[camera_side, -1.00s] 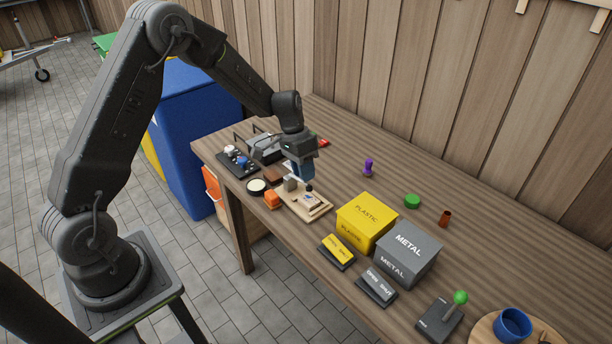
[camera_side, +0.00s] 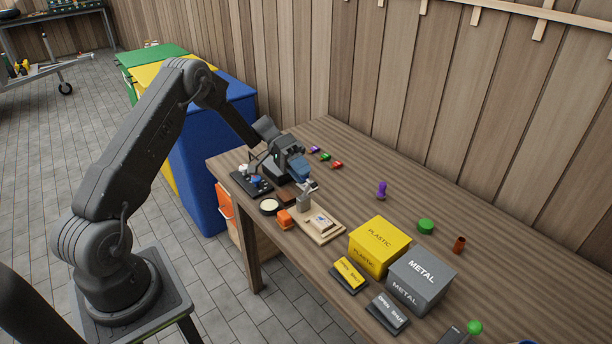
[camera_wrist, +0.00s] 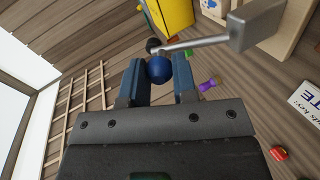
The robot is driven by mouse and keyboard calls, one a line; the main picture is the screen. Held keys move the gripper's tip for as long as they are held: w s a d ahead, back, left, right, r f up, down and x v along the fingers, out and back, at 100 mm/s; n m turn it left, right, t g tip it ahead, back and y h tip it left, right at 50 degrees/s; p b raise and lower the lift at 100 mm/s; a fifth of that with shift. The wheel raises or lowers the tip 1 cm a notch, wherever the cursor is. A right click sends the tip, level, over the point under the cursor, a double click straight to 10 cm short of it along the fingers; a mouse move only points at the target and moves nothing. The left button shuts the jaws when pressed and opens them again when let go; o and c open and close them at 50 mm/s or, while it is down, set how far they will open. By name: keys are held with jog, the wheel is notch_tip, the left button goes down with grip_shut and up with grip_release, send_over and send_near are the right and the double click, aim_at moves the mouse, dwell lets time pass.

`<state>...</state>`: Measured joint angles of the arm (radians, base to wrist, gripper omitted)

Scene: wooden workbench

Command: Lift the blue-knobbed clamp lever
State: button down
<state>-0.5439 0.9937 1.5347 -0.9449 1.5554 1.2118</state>
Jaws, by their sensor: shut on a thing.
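The clamp stands on a pale wooden board (camera_side: 330,233) on the bench, with a grey metal block (camera_side: 304,202) at its back. In the wrist view the grey lever rod (camera_wrist: 200,43) runs from the metal block (camera_wrist: 257,22) to the blue knob (camera_wrist: 159,70). My gripper (camera_side: 300,170) is tilted just behind the block in the side view. In the wrist view my gripper (camera_wrist: 158,78) is shut on the blue knob, one blue finger on each side. A dark round tip (camera_wrist: 152,45) shows just beyond the knob. The side view hides the knob behind my gripper.
A black panel (camera_side: 248,183) with knobs is close left of my gripper.

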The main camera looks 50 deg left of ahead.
jog(key=shift+a+f+h, duration=0.15)
jog(key=shift+a+h, duration=0.65)
jog(key=shift+h, duration=0.4)
jog(key=c, duration=0.9)
grip_release()
jog(key=shift+a, duration=0.1)
jog(key=a+r, duration=0.1)
jog(key=a, duration=1)
jog(key=shift+a+r, duration=0.2)
jog(key=shift+a, duration=0.2)
jog(key=shift+s, duration=0.1)
